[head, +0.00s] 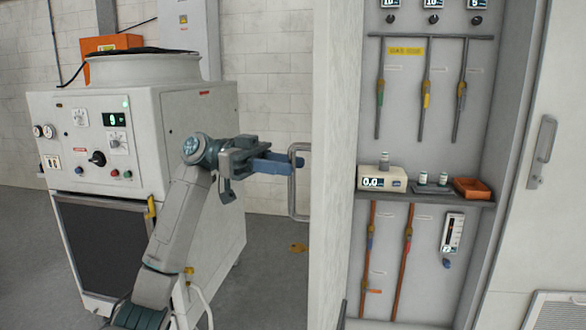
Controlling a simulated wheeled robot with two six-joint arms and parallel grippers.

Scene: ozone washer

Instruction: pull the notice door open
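A pale door (335,120) stands swung out, seen nearly edge-on, at the left side of an open wall cabinet. A grey bar handle (292,195) sticks out from its left side. My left gripper (290,162) is at the upper part of this handle, its blue-grey fingers close together across the bar, and it looks shut on it. The outer face of this door is turned away, so any notice on it is hidden. My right gripper is not in view.
The open cabinet back (405,140) carries pipes and gauges; its shelf (440,197) holds a meter and an orange tray. A white panel with a handle (542,150) is at right. A white machine (205,130) stands behind my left arm. Grey floor shows between machine and door.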

